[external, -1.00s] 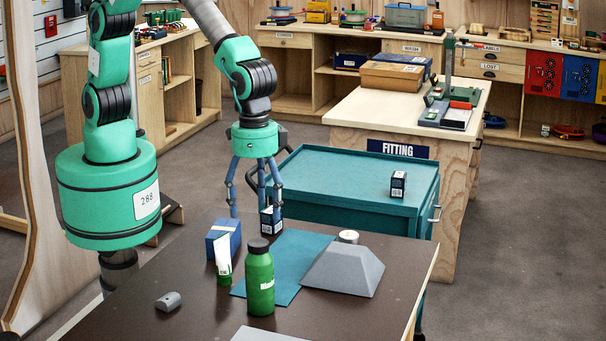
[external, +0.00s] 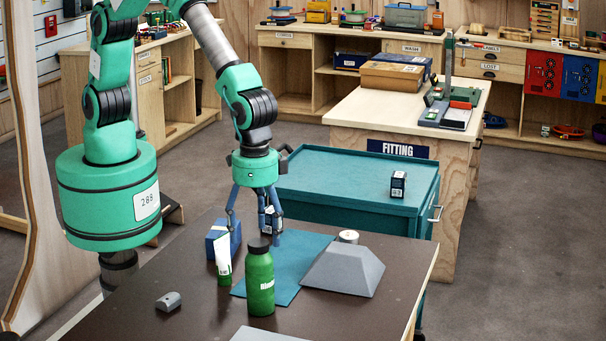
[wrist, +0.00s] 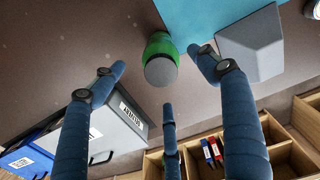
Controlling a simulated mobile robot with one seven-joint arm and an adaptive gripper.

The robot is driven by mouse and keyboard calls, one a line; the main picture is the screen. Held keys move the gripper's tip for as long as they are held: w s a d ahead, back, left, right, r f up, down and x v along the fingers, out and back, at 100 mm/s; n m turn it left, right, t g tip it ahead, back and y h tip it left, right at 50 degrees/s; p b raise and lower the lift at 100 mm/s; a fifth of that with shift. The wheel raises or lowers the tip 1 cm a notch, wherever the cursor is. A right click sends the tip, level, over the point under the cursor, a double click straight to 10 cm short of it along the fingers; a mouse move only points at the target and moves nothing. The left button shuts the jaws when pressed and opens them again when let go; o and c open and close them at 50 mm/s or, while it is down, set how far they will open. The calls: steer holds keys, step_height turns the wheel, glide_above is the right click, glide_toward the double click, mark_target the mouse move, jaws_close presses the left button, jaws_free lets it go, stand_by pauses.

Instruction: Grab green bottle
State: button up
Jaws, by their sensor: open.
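A green bottle (external: 260,283) with a dark cap stands upright on the dark table (external: 150,265), at the front edge of a blue mat (external: 305,262). In the wrist view the green bottle (wrist: 156,47) is seen nearly end-on, its grey cap facing me between the spread fingers. My gripper (external: 255,236) has blue fingers, is open and empty, and hangs above and behind the bottle in the external view. No finger appears closed on the bottle.
A white-and-green tube (external: 223,262) and a blue box (external: 222,238) stand close left of the bottle. A grey sloped block (external: 345,270) is right; a small grey piece (external: 168,301) lies left.

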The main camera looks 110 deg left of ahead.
mark_target(258, 242)
steer(key=shift+f, duration=2)
steer(key=shift+f+b, duration=0.55)
steer(key=shift+f, duration=2.05)
steer(key=shift+c, duration=0.5)
steer(key=c, duration=1.4)
steer(key=shift+r, duration=0.15)
step_height(258, 242, up, 10)
steer(key=shift+f+p, duration=0.1)
steer(key=shift+p, duration=0.5)
